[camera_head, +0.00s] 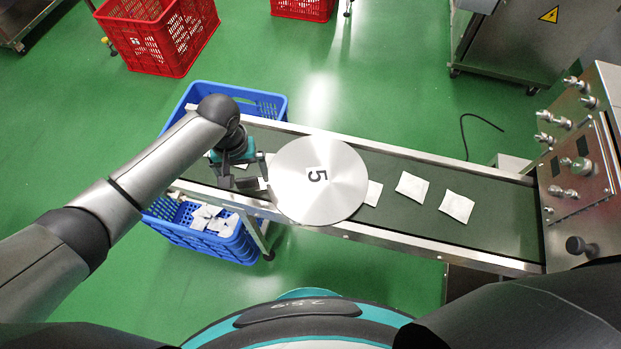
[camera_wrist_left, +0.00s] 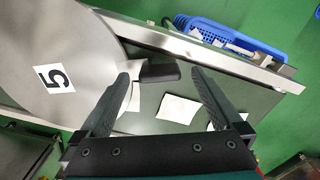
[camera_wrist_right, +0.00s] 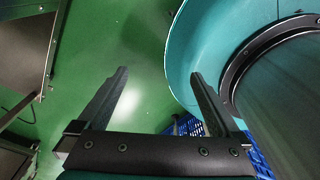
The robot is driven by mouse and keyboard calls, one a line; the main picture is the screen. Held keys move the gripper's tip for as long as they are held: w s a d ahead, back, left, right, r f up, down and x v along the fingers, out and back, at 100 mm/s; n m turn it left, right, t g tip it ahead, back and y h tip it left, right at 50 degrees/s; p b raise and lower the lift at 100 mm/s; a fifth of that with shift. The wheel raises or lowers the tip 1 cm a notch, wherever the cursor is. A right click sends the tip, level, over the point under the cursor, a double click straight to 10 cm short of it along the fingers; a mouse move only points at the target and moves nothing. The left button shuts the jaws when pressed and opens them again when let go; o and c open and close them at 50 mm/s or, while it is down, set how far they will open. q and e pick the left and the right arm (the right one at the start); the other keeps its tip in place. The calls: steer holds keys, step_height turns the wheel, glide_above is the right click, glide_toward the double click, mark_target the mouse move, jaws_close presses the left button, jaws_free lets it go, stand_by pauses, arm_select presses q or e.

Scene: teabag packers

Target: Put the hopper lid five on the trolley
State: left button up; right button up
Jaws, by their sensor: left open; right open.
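The hopper lid five (camera_head: 325,195) is a round, flat metal disc with a black "5" on a white label. It lies across the rails of the conveyor. In the left wrist view the lid (camera_wrist_left: 95,50) fills the upper left, and a dark handle block (camera_wrist_left: 160,73) sticks out from its edge. My left gripper (camera_head: 240,172) is open at the lid's left edge; in its wrist view the block shows between the fingertips (camera_wrist_left: 160,76), with no grip on it. My right gripper (camera_wrist_right: 160,73) is open and empty, away from the lid. I cannot make out the trolley for sure.
The conveyor (camera_head: 480,179) carries several white teabags (camera_head: 412,187). Blue crates (camera_head: 262,104) stand beside and below its left end. A control panel (camera_head: 580,165) rises at its right end. Red crates (camera_head: 160,38) stand at the back. Green floor (camera_head: 400,90) is open beyond the conveyor.

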arm_select(q)
jaws_close()
stand_by(0.9)
